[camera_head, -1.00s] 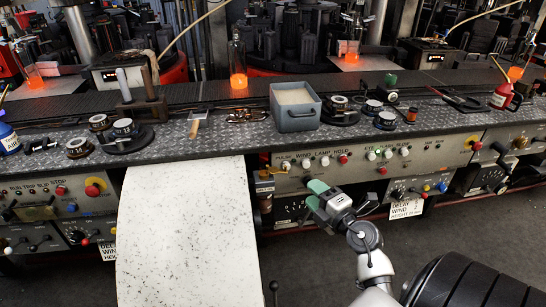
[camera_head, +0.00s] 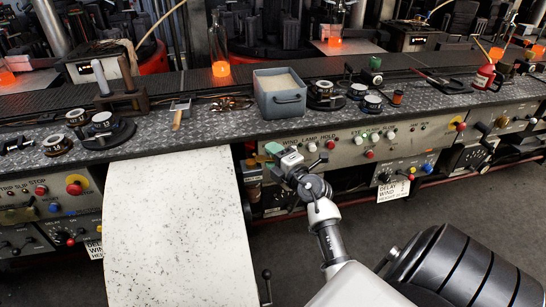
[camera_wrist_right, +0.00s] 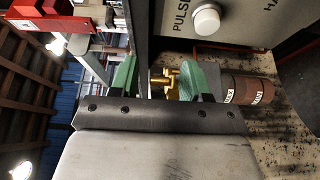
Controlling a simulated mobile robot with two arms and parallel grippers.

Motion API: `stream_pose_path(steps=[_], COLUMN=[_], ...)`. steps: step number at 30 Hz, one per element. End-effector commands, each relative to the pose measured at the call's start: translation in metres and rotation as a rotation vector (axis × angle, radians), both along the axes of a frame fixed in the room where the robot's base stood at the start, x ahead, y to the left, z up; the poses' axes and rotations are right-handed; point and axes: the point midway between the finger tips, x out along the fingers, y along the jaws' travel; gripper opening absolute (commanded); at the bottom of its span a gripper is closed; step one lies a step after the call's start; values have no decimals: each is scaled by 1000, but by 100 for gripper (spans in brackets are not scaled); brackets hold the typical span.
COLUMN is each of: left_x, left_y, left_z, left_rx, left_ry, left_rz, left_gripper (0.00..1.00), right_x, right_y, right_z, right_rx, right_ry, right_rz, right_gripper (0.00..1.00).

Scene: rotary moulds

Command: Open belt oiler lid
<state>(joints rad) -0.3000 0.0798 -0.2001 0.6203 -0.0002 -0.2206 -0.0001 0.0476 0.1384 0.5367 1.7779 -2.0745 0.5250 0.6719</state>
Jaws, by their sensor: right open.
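A small brass fitting (camera_wrist_right: 165,84) shows between the green fingertips of my right gripper (camera_wrist_right: 160,76) in the right wrist view. It appears to be part of the belt oiler; I cannot tell which part is its lid or whether it stands open. A brown cylinder with white labels (camera_wrist_right: 250,90) lies just right of the fingers. In the head view my right gripper (camera_head: 268,153) is open at the left end of the middle control panel, close to the fitting, which it largely hides. Contact cannot be made out. My left gripper is out of view.
The control panel (camera_head: 345,146) with knobs and buttons lies right of the gripper. A speckled white sheet (camera_head: 175,225) slopes down at its left. A grey bin (camera_head: 281,97) stands on the bench above. A white push button (camera_wrist_right: 206,20) is near the right finger.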

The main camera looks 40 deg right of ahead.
Motion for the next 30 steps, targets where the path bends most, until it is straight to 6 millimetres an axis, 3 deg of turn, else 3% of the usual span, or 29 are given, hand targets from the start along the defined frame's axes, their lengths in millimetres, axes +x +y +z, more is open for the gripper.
stream_pose_path(steps=[8,17,23,30], left_x=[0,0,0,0], left_y=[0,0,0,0], left_z=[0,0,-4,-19], left_rx=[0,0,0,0], left_ry=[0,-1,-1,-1], left_rz=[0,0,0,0], left_gripper=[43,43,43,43], right_x=[1,1,3,8], right_y=[0,0,-3,-12], right_z=[0,1,0,-1], right_rx=[0,0,-2,-6], right_ry=[1,-1,-2,-1], right_rz=[0,0,37,204], right_gripper=[47,3,3,3])
